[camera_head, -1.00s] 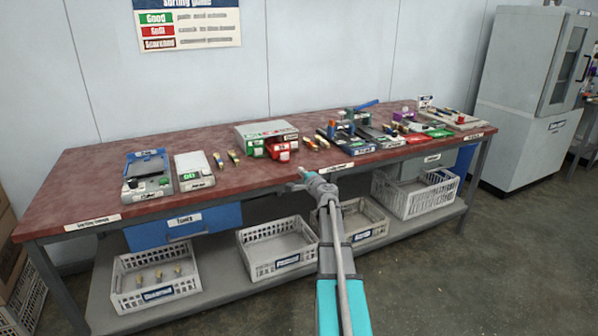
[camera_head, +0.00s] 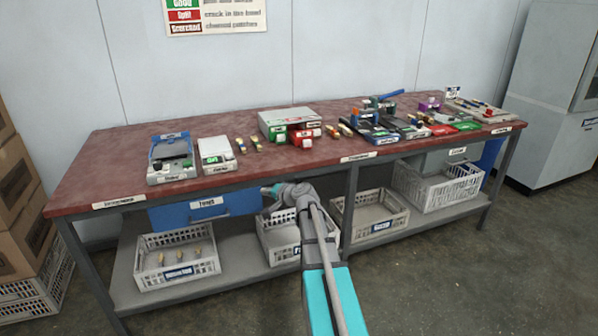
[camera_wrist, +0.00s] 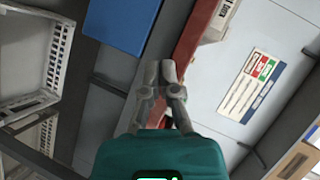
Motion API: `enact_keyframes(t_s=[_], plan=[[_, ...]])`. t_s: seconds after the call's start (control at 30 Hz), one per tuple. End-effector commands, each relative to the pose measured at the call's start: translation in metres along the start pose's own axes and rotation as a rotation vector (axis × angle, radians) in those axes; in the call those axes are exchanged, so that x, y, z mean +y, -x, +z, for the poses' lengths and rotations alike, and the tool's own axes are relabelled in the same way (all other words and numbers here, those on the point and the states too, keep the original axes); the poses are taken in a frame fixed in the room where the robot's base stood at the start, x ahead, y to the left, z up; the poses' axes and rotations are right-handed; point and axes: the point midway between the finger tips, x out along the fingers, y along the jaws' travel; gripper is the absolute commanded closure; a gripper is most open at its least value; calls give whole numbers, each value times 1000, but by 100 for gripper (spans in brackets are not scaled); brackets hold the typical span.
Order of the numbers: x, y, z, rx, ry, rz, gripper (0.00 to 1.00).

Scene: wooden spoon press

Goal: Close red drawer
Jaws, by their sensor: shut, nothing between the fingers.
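The red drawer (camera_head: 302,137) is a small red block-like front on the white-and-grey box (camera_head: 284,117) standing on the red-brown table. It juts out from the box towards the table's front edge, beside a green drawer (camera_head: 277,136). My gripper (camera_head: 268,190) is below the tabletop's front edge in the head view, apart from the red drawer and close to the right end of the blue under-table drawer (camera_head: 203,208). In the wrist view my gripper (camera_wrist: 160,66) is shut and empty. I cannot make out the red drawer clearly there.
The table (camera_head: 110,165) also holds grey devices (camera_head: 172,158), small brushes or spoons and coloured trays. White crates (camera_head: 178,258) stand on its lower shelf. Cardboard boxes (camera_head: 20,190) are stacked at the left. The floor in front is clear.

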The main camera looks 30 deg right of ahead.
Motion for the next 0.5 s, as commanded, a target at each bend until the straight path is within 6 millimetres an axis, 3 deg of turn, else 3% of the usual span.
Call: enact_keyframes(t_s=[0.03, 0.2, 0.37, 0.5], plan=[[-2, -2, 35, -69, 51, 33, 100], [2, -4, 126, -284, 219, 159, 100], [14, 10, 202, -475, 372, 293, 100], [27, 32, 257, -625, 503, 423, 100]])
